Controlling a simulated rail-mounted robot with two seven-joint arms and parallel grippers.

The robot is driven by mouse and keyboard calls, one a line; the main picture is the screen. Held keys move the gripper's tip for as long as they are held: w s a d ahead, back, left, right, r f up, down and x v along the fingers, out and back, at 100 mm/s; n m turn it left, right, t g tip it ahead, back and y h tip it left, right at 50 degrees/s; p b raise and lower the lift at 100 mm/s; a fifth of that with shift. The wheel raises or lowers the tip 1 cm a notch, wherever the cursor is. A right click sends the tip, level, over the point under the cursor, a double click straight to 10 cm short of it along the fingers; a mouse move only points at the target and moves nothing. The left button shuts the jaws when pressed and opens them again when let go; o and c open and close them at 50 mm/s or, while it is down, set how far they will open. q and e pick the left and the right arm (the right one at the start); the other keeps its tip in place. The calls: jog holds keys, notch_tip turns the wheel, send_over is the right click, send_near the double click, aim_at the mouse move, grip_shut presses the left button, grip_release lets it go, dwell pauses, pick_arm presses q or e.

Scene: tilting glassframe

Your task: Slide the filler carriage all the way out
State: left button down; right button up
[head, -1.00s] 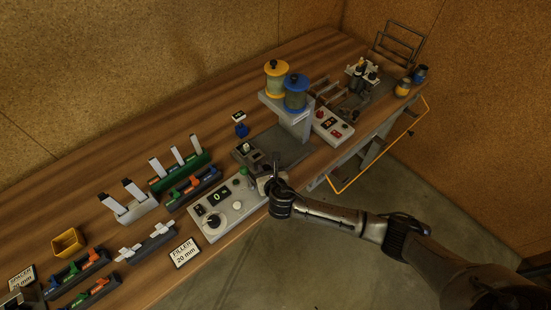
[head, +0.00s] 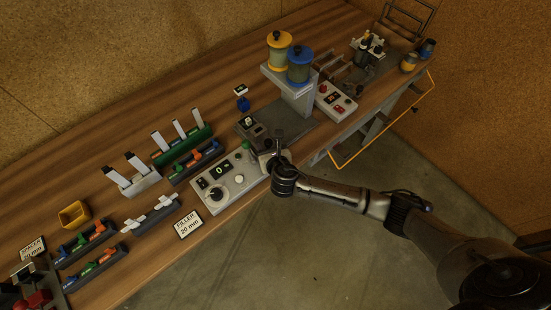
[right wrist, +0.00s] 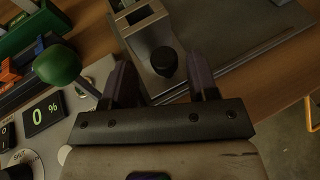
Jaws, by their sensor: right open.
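The filler carriage (right wrist: 143,27) is a light grey block with a dark slot and a round black knob (right wrist: 164,62) at its near end. In the head view the filler carriage (head: 253,129) sits on the bench between the control panel and the spool stand. My right gripper (right wrist: 162,88) is open, with one finger on each side of the knob's near end. No grip on the knob shows, and contact cannot be told. In the head view my right gripper (head: 276,146) is at the bench's front edge and hides the knob. My left gripper is not in view.
A control panel with a 0 % display (right wrist: 43,114) and a green knob (right wrist: 57,65) lies close left of my right gripper. A stand with yellow and blue spools (head: 299,66) rises behind it. The floor (head: 330,240) in front of the bench is open.

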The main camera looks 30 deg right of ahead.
jog(key=p+v, duration=0.1)
jog(key=v, duration=1.1)
jog(key=shift+p, duration=0.35)
jog(key=shift+s+r, duration=0.1)
